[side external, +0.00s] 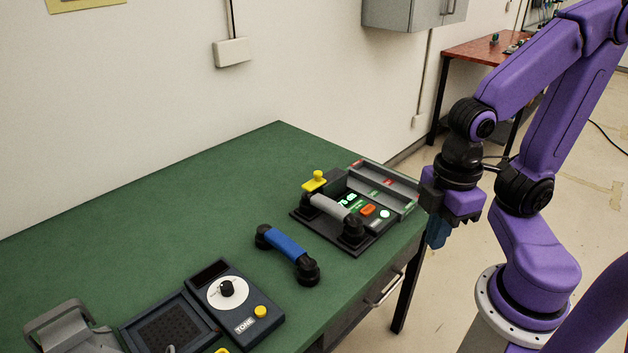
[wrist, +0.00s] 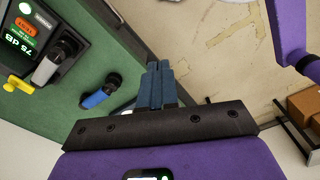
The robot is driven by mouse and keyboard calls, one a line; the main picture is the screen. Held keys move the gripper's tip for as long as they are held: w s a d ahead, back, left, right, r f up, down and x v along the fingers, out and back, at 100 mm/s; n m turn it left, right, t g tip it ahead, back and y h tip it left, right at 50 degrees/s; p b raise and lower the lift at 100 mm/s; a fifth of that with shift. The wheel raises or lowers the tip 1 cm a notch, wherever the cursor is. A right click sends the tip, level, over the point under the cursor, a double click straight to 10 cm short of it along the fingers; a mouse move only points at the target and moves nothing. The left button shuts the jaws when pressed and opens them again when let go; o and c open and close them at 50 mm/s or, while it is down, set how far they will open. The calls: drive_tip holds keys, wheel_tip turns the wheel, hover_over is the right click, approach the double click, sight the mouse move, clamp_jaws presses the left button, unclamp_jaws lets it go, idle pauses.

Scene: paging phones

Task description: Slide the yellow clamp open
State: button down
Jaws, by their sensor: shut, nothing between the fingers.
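The yellow clamp (side external: 315,180) sits at the back left of a dark paging phone unit (side external: 372,232) at the table's right end. It also shows at the left edge of the wrist view (wrist: 20,84). A grey handset (side external: 329,206) lies across the front of that unit, near the clamp. My gripper (side external: 437,232) is shut and empty, with blue fingers pointing down. It hangs beyond the table's right edge, apart from the clamp and the unit. The shut fingers also show in the wrist view (wrist: 157,85).
A blue handset (side external: 287,246) lies on the green table (side external: 190,210) left of the unit. A dial box (side external: 232,300) stands at the front left, beside a dark tray (side external: 165,330). A grey cabinet (side external: 400,14) hangs on the wall. Green tabletop behind the devices is clear.

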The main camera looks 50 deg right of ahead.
drive_tip(key=c, duration=1.4)
unclamp_jaws()
drive_tip(key=shift+c, duration=0.2)
drive_tip(key=o, duration=0.5)
drive_tip(key=shift+w+a+r, duration=0.15)
drive_tip(key=shift+w+a, duration=0.1)
drive_tip(key=shift+w, duration=0.1)
drive_tip(key=shift+o, duration=0.2)
drive_tip(key=w+a+r+m, duration=0.3)
drive_tip(key=w+m, duration=0.1)
drive_tip(key=w, duration=0.6)
drive_tip(key=r+m, duration=0.1)
drive_tip(key=m, duration=1.1)
hover_over(318, 172)
wheel_tip(318, 172, down, 16)
drive_tip(key=shift+f, duration=0.25)
